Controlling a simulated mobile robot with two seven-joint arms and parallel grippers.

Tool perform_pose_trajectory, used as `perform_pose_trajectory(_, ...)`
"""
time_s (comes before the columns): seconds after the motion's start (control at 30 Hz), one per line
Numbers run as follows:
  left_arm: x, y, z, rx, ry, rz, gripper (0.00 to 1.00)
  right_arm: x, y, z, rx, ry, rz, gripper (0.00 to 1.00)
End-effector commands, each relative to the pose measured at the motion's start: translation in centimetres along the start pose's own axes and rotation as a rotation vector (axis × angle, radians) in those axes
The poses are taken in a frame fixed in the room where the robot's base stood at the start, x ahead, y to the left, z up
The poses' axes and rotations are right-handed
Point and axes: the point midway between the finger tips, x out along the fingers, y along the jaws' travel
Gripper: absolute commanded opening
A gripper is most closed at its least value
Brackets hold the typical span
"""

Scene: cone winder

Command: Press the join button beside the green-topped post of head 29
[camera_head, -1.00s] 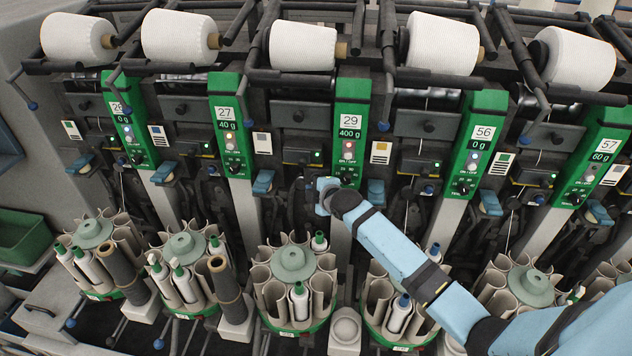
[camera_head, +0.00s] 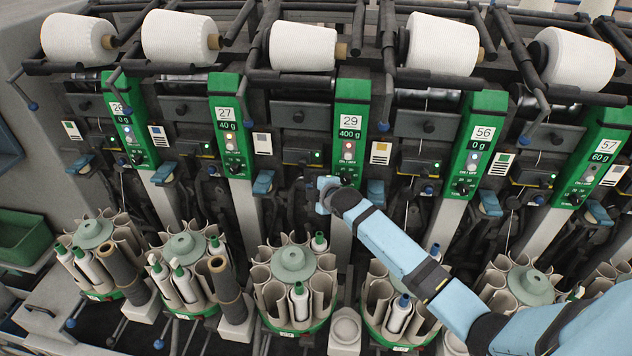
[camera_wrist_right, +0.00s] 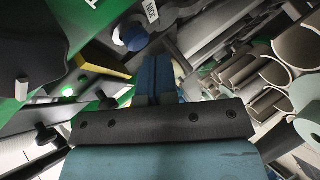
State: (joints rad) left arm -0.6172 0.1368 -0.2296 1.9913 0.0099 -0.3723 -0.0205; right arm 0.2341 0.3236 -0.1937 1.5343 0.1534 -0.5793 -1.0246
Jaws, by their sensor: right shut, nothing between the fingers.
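The green post top of head 29 (camera_head: 350,130) stands mid-picture in the head view, with display, lamp and dial. My right arm reaches in from the right. My right gripper (camera_head: 323,188) is in front of the machine, just left of and below the dial on that post. In the right wrist view, the right gripper's blue fingers (camera_wrist_right: 153,72) are shut together and empty. A round blue button (camera_wrist_right: 132,38) in a dark ring, beside a white label, lies just beyond and left of the fingertips, seemingly apart from them. My gripper seems to hide this button in the head view.
Posts of head 27 (camera_head: 230,125) and head 56 (camera_head: 475,143) stand on either side. A blue lever (camera_head: 375,192) is right of the gripper. A round bobbin magazine (camera_head: 293,262) stands below. White cones (camera_head: 302,46) hang above.

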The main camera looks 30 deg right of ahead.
Motion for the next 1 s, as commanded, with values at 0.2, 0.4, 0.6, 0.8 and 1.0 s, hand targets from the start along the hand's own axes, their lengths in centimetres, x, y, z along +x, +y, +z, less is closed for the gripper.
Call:
perform_pose_trajectory(0.2, -0.04, -0.02, -0.05, 0.000, 0.000, 0.000, 0.43, 0.20, 0.13, 0.13, 0.000, 0.000, -0.001, 0.00)
perform_pose_trajectory(0.4, -0.04, -0.04, -0.04, 0.000, 0.000, -0.001, 0.43, 0.21, 0.15, 0.14, 0.000, 0.000, 0.000, 0.00)
perform_pose_trajectory(0.6, -0.03, -0.06, -0.02, 0.000, -0.001, -0.001, 0.43, 0.33, 0.24, 0.23, -0.001, 0.000, 0.000, 0.00)
perform_pose_trajectory(0.8, -0.03, -0.06, 0.00, 0.000, -0.001, -0.001, 0.43, 0.51, 0.38, 0.35, -0.001, 0.000, 0.000, 0.00)
perform_pose_trajectory(1.0, -0.02, -0.06, 0.01, 0.000, -0.001, -0.001, 0.43, 0.67, 0.52, 0.47, 0.000, 0.001, 0.000, 0.00)
